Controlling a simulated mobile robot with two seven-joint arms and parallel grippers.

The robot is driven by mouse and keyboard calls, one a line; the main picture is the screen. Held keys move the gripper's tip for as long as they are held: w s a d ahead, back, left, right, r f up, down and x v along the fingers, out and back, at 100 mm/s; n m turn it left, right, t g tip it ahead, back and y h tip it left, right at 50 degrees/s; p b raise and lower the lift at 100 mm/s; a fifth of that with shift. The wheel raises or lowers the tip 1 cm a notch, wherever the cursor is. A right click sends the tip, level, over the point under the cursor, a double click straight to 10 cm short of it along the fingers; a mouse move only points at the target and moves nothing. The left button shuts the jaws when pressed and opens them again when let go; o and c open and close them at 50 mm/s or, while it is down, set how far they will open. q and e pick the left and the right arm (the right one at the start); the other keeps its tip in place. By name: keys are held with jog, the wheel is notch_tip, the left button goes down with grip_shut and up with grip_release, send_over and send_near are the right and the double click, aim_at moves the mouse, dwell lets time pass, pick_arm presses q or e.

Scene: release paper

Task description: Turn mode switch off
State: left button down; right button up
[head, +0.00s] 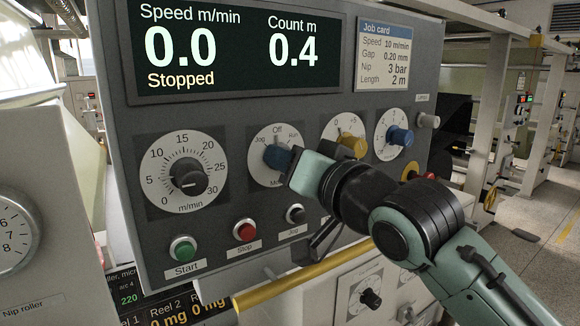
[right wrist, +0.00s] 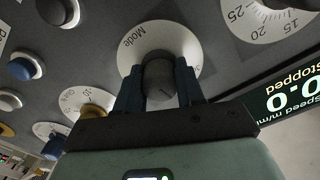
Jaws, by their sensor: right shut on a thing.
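The mode switch is a round white dial (head: 256,160) on the grey control panel, marked Off at the top, Jog to the left and Run to the right. My right gripper (head: 279,159) reaches it from the lower right and covers part of the dial in the head view. In the right wrist view, its two dark blue fingers are shut on the sides of the dark mode switch knob (right wrist: 159,80). A short line shows on the knob face, but I cannot tell which mark it points to. My left gripper is out of view.
A speed dial (head: 187,180) lies left of the switch, with green Start (head: 183,248) and red Stop (head: 245,231) buttons below. Yellow (head: 352,146) and blue (head: 399,136) knobs sit to the right. The display (head: 231,50) above reads 0.0, Stopped. A yellow bar (head: 300,277) runs below.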

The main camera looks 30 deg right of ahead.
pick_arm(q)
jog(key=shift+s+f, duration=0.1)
pick_arm(e)
jog(key=shift+m, duration=0.6)
jog(key=o, duration=1)
jog(key=shift+o, duration=0.2)
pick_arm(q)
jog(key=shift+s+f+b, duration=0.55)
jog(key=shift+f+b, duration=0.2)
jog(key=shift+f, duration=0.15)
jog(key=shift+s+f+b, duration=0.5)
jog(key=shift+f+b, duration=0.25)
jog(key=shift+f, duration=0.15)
pick_arm(e)
jog(key=s+d, duration=0.1)
jog(key=s, duration=1.2)
jog(key=shift+s, duration=0.2)
jog(key=shift+w, duration=0.1)
